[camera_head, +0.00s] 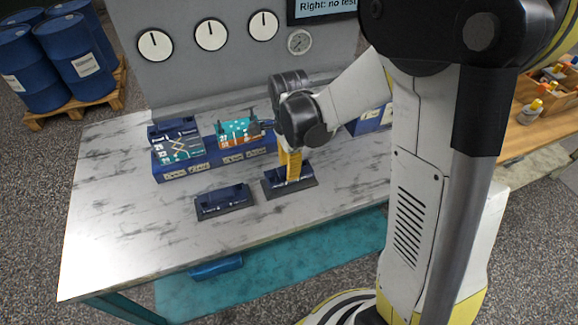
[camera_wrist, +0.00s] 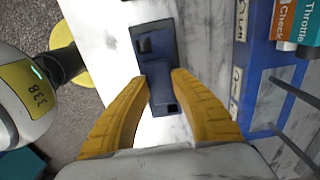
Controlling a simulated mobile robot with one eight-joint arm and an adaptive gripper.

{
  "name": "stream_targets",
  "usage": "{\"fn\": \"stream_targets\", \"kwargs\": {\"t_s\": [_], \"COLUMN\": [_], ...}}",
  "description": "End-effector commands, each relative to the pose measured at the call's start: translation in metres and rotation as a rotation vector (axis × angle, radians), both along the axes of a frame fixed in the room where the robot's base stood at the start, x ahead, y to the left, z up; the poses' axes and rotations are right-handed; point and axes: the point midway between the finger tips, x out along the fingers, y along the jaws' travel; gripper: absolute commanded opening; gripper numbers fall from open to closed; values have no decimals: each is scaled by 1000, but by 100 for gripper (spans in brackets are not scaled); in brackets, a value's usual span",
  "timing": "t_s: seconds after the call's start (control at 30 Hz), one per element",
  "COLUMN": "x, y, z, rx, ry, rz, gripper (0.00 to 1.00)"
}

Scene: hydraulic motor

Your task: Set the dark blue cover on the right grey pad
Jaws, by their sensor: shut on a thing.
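My gripper (camera_head: 291,177) points down at the right grey pad (camera_head: 270,193) on the marble table. Its yellow fingers are shut on a dark blue cover (camera_head: 304,171). In the wrist view the cover (camera_wrist: 160,84) is between the fingertips, and its long dark blue body runs lengthwise beneath them. The cover is at the pad; I cannot tell whether it rests fully on it. The fingers hide part of the cover and pad. A similar dark blue cover (camera_head: 224,197) sits on the left grey pad (camera_head: 226,210).
The grey panel with dials (camera_head: 210,35) is at the back. The table's left and front are clear.

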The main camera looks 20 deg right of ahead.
Motion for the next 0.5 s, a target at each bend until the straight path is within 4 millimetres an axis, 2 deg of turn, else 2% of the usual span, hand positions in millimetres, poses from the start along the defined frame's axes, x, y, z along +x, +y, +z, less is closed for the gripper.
{"fn": "stream_targets", "kwargs": {"t_s": [0.13, 0.5], "x": [0, 0], "y": [0, 0], "z": [-8, -9], "rx": [0, 0], "ry": [0, 0], "rz": [0, 0], "gripper": [0, 0]}}
